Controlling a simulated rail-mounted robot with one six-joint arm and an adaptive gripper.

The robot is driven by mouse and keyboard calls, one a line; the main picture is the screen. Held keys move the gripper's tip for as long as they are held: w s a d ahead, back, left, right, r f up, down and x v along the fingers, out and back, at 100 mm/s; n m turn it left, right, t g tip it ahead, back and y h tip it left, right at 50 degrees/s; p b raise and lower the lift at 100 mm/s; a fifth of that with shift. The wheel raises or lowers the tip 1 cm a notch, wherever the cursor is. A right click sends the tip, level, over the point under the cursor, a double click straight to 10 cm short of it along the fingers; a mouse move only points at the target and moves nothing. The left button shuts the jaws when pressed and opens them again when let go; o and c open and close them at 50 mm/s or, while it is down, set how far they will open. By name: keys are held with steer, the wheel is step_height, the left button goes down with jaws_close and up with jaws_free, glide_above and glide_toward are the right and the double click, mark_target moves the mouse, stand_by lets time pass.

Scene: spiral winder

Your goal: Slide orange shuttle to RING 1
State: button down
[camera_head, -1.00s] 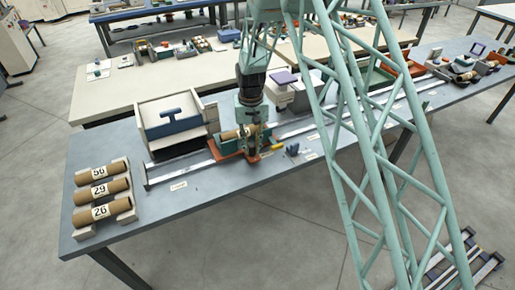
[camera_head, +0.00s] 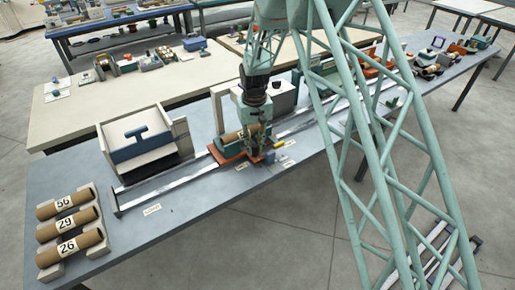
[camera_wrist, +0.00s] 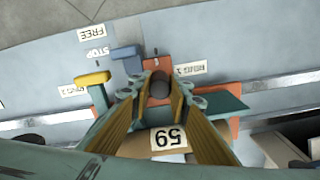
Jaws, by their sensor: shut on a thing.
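The orange shuttle (camera_head: 229,154) sits on the long rail and carries a cardboard tube, which shows in the wrist view with the label 59 (camera_wrist: 168,138). My gripper (camera_head: 254,136) is low over the shuttle. In the wrist view my gripper (camera_wrist: 160,92) is shut on a dark round knob (camera_wrist: 160,86) above the orange plate. A label that appears to read RING 1 (camera_wrist: 190,68) lies beside the plate. A similar label (camera_wrist: 75,90), its number unclear, lies by the yellow-topped lever.
A yellow-topped lever (camera_wrist: 93,78) and a blue lever (camera_wrist: 126,53) stand close beside the shuttle, near STOP (camera_wrist: 97,50) and FREE (camera_wrist: 91,34) labels. A white box with a blue front (camera_head: 142,146) stands behind the rail (camera_head: 165,185). Numbered tubes (camera_head: 70,222) rest at the left.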

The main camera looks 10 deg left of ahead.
steer(key=c, duration=2.4)
jaws_free()
steer(key=shift+s+a, duration=0.1)
